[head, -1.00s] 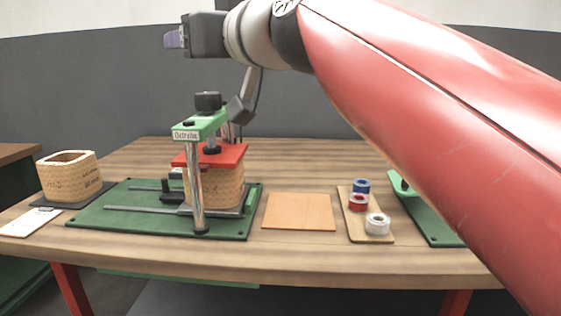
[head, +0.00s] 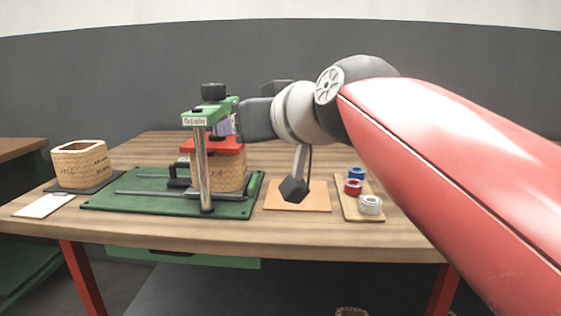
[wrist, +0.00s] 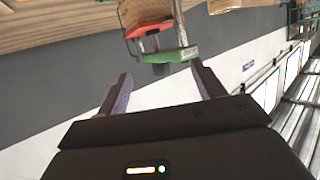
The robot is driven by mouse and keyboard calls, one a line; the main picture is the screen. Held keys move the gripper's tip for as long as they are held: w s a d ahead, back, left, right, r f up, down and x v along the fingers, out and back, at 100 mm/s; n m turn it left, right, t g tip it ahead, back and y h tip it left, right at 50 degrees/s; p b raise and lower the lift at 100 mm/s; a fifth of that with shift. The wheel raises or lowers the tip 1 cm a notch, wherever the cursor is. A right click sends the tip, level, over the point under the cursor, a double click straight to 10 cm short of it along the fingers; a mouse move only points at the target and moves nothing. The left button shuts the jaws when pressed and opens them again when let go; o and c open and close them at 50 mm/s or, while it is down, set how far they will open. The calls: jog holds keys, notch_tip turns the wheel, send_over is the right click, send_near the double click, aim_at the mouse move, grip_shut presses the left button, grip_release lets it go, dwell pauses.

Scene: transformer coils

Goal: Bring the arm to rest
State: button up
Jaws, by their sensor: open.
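My gripper (wrist: 163,84) is open, with nothing between its two purple fingers in the wrist view. In the head view my gripper (head: 226,127) is mostly hidden behind the press post, at about the height of the green top bar. The green press (head: 208,112) stands on the left of the table, with a red plate (head: 228,145) on a wound coil (head: 222,175). The press also shows upside down at the top of the wrist view (wrist: 172,55), beyond the fingertips. I cannot tell the exact gap between gripper and press.
Another coil (head: 80,165) stands on a dark mat at the left, beside a white card (head: 44,205). An orange board (head: 285,204) lies under my wrist. A wooden tray (head: 350,209) holds blue, red and white tape rolls. Bare table lies along the front edge.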

jog(key=s+d+f+m+g+h+b, duration=0.1)
jog(key=s+d+f, duration=0.4)
jog(key=f, duration=0.7)
jog(key=s+d+f+m+g+h+b, duration=0.1)
jog(key=s+d+f+m+g+h, duration=0.2)
jog(key=d+f, duration=0.4)
jog(key=s+d+f+m+g+h+b, duration=0.1)
jog(key=s+d+f+h, duration=0.3)
jog(key=f, duration=1.2)
jog(key=s+d+m+g, duration=0.1)
jog(key=s+d, duration=0.2)
jog(key=shift+s+f+g, duration=0.3)
jog(key=shift+s+f, duration=0.1)
jog(key=shift+d, duration=0.1)
